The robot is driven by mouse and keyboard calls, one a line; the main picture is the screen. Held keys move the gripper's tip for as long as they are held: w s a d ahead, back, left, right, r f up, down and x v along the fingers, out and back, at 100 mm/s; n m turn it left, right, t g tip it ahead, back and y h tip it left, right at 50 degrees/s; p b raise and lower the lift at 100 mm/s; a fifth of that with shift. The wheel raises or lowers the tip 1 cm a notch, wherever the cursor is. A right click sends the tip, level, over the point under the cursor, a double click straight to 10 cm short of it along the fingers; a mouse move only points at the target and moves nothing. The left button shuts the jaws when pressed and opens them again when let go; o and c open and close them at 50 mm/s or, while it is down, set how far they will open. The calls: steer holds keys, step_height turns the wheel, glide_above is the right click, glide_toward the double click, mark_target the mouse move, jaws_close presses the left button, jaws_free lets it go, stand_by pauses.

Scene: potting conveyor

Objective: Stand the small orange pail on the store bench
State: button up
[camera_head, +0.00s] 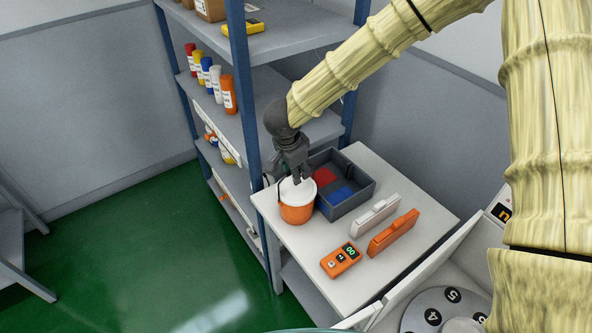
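The small orange pail (297,213), with a white upper band, is upright at the far left corner of a white-topped bench (413,193), beside a dark grey crate. It looks to be at the bench top, but its base contact is not clear. My gripper (299,179) points down at the pail's top, with its dark fingertips over or just inside the rim. The fingers are small and overlap the pail, so I cannot tell whether they hold it.
The grey crate (358,201) holds red and blue pieces. A white case (375,216), an orange case (393,234) and an orange handheld meter (341,261) lie on the bench. A blue-posted shelf rack (243,90) with bottles stands close on the left.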

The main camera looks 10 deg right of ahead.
steer(key=b+v, duration=0.2)
steer(key=v, duration=1)
steer(key=shift+s+f, duration=0.1)
